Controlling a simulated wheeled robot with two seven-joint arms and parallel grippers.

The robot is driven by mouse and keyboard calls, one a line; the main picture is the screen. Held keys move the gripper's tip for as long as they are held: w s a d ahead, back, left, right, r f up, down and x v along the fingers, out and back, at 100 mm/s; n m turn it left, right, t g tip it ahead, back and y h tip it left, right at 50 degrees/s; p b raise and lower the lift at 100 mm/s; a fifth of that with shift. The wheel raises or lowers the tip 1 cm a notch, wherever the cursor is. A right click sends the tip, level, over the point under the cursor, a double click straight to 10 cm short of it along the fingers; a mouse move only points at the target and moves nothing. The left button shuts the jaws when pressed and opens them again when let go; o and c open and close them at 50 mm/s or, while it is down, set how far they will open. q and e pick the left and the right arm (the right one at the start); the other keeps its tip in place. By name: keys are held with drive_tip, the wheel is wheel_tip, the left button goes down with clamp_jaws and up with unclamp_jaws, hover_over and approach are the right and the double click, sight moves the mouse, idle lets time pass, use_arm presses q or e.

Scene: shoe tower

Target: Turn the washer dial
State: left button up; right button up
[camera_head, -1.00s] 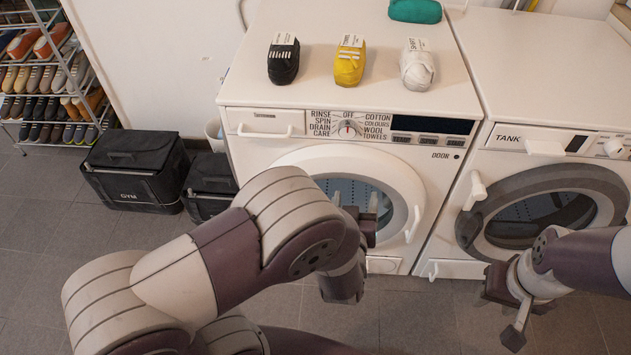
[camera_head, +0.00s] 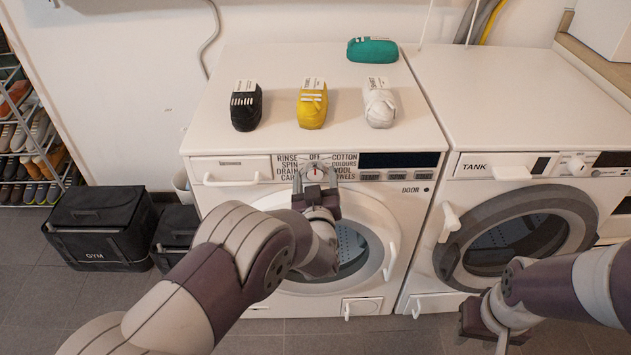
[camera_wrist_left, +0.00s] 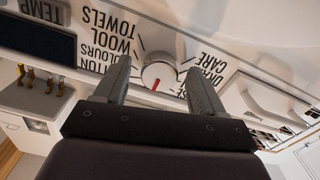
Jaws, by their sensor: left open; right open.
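The washer dial (camera_head: 316,173) is a small round white knob with a red mark, in the middle of the printed programme panel of the left washer (camera_head: 222,145). In the left wrist view the dial (camera_wrist_left: 159,77) sits between the two finger tips, with its red mark pointing down in that picture. My left gripper (camera_head: 316,180) is open in front of the dial, one finger on each side; I cannot tell whether they touch it. It also shows in the left wrist view (camera_wrist_left: 158,85). My right gripper (camera_head: 490,325) is open and empty, low in front of the right machine.
Black (camera_head: 246,105), yellow (camera_head: 312,104), white (camera_head: 379,104) and teal (camera_head: 372,50) bundles lie on the left washer's top. The right machine (camera_head: 520,105) stands beside it. A black GYM bag (camera_head: 98,228) and a shoe rack (camera_head: 30,150) are at left.

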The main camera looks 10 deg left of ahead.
use_arm(q)
drive_tip(key=c, duration=1.1)
drive_tip(key=shift+o, duration=0.2)
drive_tip(key=shift+r, duration=0.1)
drive_tip(key=m+p, duration=0.2)
drive_tip(key=shift+m, duration=0.4)
drive_tip(key=shift+m+p, duration=0.65)
drive_tip(key=shift+m, duration=0.75)
